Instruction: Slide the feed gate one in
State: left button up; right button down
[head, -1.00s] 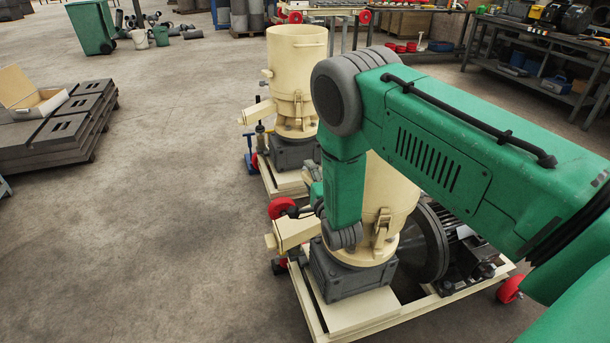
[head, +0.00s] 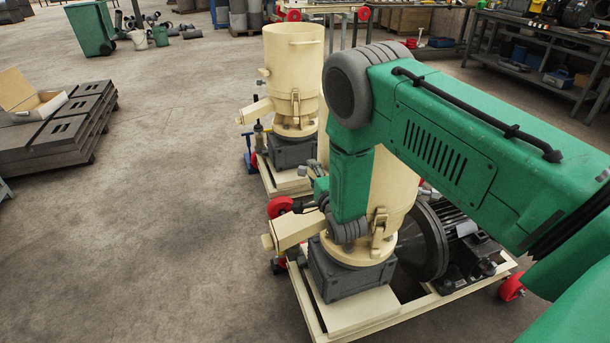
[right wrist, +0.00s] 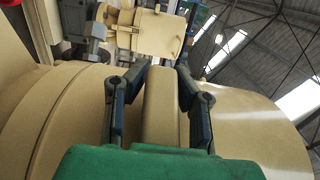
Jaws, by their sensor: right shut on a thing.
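The near pellet mill has a cream hopper (head: 395,195), a cream discharge chute (head: 295,230) and a dark grey base (head: 345,272). My right arm reaches down in front of it, and my right gripper (head: 320,190) is at the hopper's left side, mostly hidden by the arm. In the right wrist view my right gripper (right wrist: 163,75) is shut with its blue-grey fingers on both sides of a cream block, the visible end of feed gate one (right wrist: 161,110). The gate's inner end cannot be seen. My left gripper is not in view.
A second cream mill (head: 293,70) stands behind on its own wheeled frame. A motor and large dark wheel (head: 425,245) lie right of the near mill. A pallet of dark plates (head: 60,125) is at left. The floor between is clear.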

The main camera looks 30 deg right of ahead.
jog(key=shift+s+d+f, duration=0.1)
jog(key=shift+d, duration=0.5)
jog(key=shift+a, duration=0.15)
jog(key=c, duration=1.3)
grip_release()
jog(key=shift+d, duration=0.35)
jog(key=shift+a, duration=0.15)
jog(key=v, duration=1.1)
jog(key=shift+s+a, duration=0.2)
jog(key=shift+s, duration=0.2)
jog(key=shift+d, duration=0.1)
